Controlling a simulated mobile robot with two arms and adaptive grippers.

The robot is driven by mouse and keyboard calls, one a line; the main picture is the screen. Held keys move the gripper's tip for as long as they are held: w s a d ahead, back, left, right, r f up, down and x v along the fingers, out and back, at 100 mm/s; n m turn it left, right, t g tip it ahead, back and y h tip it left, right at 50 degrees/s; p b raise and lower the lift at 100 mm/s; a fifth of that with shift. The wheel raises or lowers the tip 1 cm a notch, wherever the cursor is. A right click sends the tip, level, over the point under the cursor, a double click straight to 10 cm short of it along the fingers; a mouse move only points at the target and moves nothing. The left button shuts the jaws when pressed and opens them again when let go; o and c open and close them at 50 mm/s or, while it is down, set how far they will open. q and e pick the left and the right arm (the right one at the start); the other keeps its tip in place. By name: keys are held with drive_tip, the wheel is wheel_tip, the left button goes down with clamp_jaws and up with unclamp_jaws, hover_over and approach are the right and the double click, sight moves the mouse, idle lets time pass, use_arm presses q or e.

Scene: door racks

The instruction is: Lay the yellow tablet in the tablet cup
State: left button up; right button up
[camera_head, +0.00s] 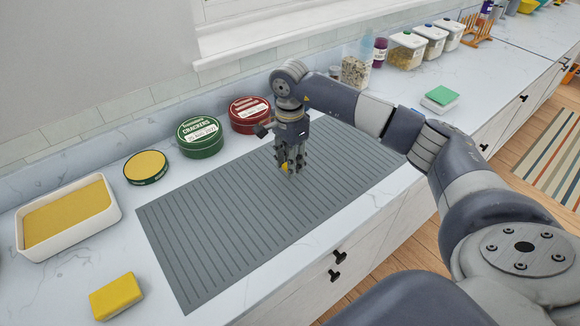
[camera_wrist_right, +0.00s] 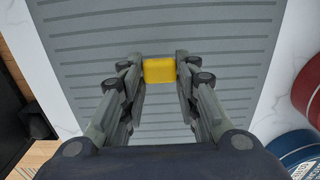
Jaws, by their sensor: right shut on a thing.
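The yellow tablet (camera_wrist_right: 159,70) is a small block held between the fingertips of my right gripper (camera_wrist_right: 160,71). In the head view the tablet (camera_head: 285,167) shows as a small yellow spot at the tips of my right gripper (camera_head: 289,165), which points down over the grey ribbed mat. I see no thing that is clearly the tablet cup. A low round container (camera_head: 146,168) with a dark green side and a yellow top stands left of the green tin; I cannot tell if it is the cup. My left gripper is out of view.
The grey ribbed mat (camera_head: 190,245) is bare. A green tin (camera_head: 200,140) and a red tin (camera_head: 249,117) stand behind it. A white tray (camera_head: 64,252) with yellow filling and a yellow block (camera_head: 117,297) are at the left. Food containers (camera_head: 407,50) line the back right.

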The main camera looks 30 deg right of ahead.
wheel_tip(320, 180, down, 3)
drive_tip(key=shift+f+p, duration=0.15)
drive_tip(key=shift+p, duration=0.85)
drive_tip(key=shift+f, duration=0.15)
drive_tip(key=shift+f+b, duration=0.2)
drive_tip(key=shift+b, duration=0.15)
drive_tip(key=o, duration=0.8)
drive_tip(key=shift+r, duration=0.1)
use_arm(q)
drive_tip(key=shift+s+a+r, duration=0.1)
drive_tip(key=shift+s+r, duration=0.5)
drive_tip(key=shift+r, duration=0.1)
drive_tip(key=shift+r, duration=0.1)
use_arm(e)
drive_tip(key=shift+r, duration=0.1)
